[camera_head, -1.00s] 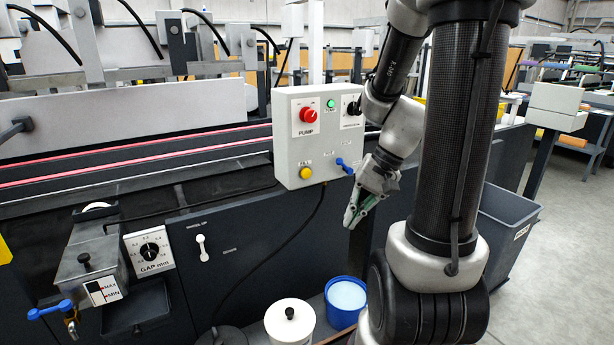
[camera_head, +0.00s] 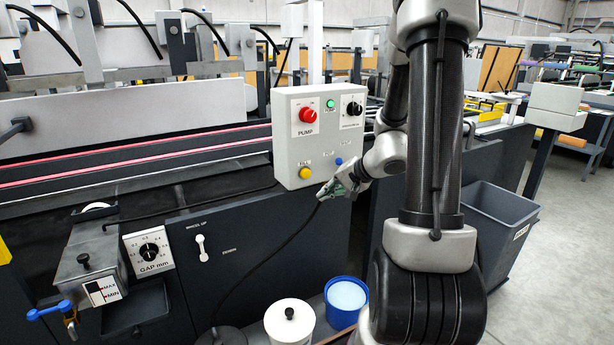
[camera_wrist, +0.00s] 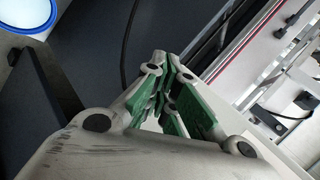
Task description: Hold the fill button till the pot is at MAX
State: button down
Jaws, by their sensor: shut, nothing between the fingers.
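The grey control box (camera_head: 287,150) carries a yellow button (camera_head: 305,172) at its lower left and a blue button (camera_head: 338,161) at its lower right. Their labels are too small to read surely. The glue pot (camera_head: 84,268) stands at the left, with a MAX/MIN gauge (camera_head: 104,290) on its front; I cannot tell the level exactly. My gripper (camera_head: 324,192) is shut and empty, just below and right of the yellow button, pointing left, seemingly apart from the box. Its green-padded fingers (camera_wrist: 160,65) show in the wrist view.
The box also has a red PUMP knob (camera_head: 308,115), a green button (camera_head: 331,104) and a black selector (camera_head: 353,108). A black cable (camera_head: 283,240) hangs below it. A white lidded pot (camera_head: 290,322) and a blue bucket (camera_head: 346,299) stand below. A grey bin (camera_head: 497,235) is at the right.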

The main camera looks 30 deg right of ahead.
aim_at(309, 177)
jog(key=shift+w, duration=0.1)
jog(key=w, duration=0.8)
jog(key=shift+w+a, duration=0.15)
jog(key=shift+w, duration=0.15)
jog(key=shift+w, duration=0.1)
dwell(1.1)
jog(key=shift+w, duration=0.3)
jog(key=shift+w, duration=0.5)
dwell(0.6)
jog(key=shift+s, duration=0.1)
dwell(1.1)
jog(key=shift+s, duration=0.85)
jog(key=shift+s, duration=2.5)
